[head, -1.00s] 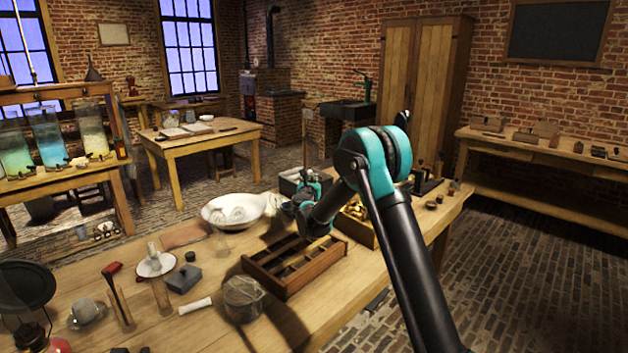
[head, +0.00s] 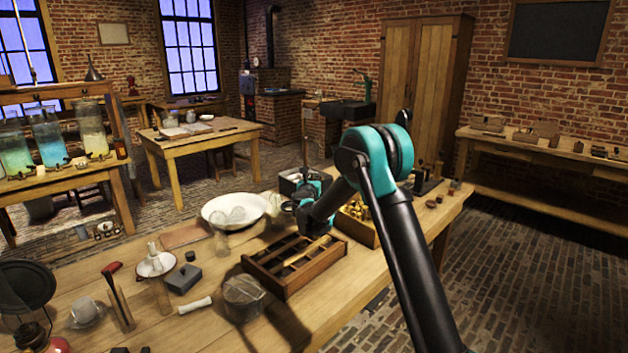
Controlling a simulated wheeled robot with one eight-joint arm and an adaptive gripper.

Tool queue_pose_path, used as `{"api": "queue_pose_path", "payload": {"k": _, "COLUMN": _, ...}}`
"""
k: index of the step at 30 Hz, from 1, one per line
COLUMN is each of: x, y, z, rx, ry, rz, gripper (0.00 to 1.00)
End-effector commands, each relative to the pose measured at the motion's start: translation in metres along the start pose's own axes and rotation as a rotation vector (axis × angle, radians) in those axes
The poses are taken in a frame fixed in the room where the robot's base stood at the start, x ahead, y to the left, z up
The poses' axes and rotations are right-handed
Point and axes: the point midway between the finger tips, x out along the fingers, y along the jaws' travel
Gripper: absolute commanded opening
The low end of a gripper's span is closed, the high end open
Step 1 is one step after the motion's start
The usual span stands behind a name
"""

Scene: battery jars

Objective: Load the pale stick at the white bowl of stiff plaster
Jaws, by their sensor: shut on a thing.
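The white bowl (head: 215,208) stands on the long workbench, left of my gripper, with pale material and a clear, rounded shape in it. My gripper (head: 288,203) is at the bowl's right side, seen small and partly from behind. It is shut on what looks like the pale stick (head: 274,204), of which only a short pale part shows between the fingers and the bowl. Whether the stick touches the plaster cannot be told at this size.
A wooden compartment tray (head: 290,290) with a tan rod in it lies below my arm. A glass jar (head: 243,297), a grey block (head: 184,281) and a white-handled tool (head: 195,305) lie nearer. A box of brass parts (head: 362,232) stands to the right.

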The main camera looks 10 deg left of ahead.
Motion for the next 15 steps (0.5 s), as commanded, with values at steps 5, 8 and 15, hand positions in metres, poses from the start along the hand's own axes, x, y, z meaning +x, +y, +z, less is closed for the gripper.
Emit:
{"api": "queue_pose_path", "payload": {"k": 5, "x": 0.000, "y": 0.000, "z": 0.014, "rx": 0.000, "ry": 0.000, "rz": 0.000, "gripper": 0.00}}
{"api": "queue_pose_path", "payload": {"k": 8, "x": 0.000, "y": 0.000, "z": 0.021, "rx": 0.000, "ry": 0.000, "rz": 0.000, "gripper": 0.00}}
{"api": "queue_pose_path", "payload": {"k": 15, "x": 0.000, "y": 0.000, "z": 0.039, "rx": -0.001, "ry": 0.000, "rz": 0.000, "gripper": 0.00}}
